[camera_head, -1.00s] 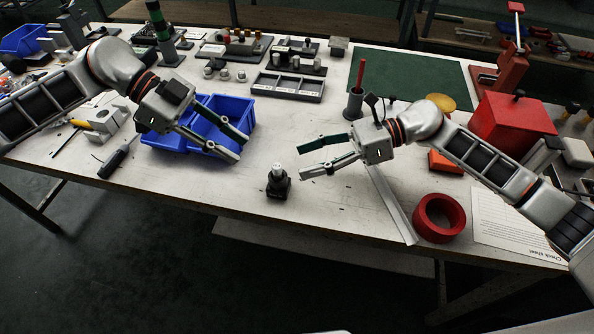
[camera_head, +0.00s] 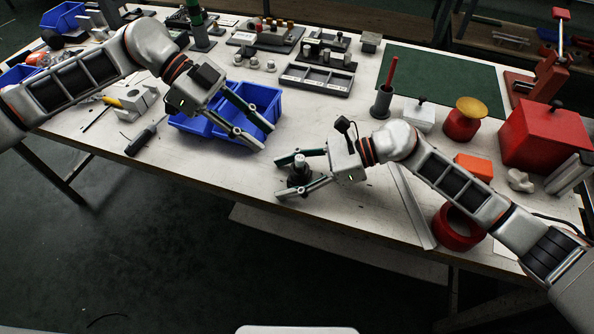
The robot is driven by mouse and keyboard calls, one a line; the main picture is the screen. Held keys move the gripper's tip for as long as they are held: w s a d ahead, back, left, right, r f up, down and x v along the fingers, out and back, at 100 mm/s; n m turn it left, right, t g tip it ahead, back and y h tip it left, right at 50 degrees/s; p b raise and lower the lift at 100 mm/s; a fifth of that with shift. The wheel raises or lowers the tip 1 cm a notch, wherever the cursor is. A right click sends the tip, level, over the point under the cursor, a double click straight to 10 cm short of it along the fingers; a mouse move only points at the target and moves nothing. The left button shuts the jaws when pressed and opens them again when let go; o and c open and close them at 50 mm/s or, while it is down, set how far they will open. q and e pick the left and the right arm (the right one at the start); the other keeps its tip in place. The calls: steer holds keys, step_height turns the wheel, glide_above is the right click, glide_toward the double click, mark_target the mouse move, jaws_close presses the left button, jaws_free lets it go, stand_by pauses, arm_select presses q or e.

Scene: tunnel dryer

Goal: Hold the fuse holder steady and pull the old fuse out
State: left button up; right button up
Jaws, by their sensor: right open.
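The fuse holder (camera_head: 297,182) is a small black block standing near the table's front edge. The old fuse (camera_head: 299,160) shows as a pale, light-capped piece upright in its top. My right gripper (camera_head: 279,178) is open, with one finger on the far side of the holder and the other on the near side. The holder stands between these fingers, and I cannot tell whether they touch it. My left gripper (camera_head: 268,138) is open and empty, above and left of the holder, in front of the blue bins.
Blue bins (camera_head: 262,100) stand behind my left gripper. A grey divided tray (camera_head: 318,80) lies behind them. A dark cup (camera_head: 381,103) with a red tool stands behind my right wrist. A red ring (camera_head: 459,228) and a metal strip (camera_head: 410,207) lie to the right.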

steer(key=c, duration=1.3)
steer(key=shift+c, duration=0.2)
steer(key=o, duration=1.2)
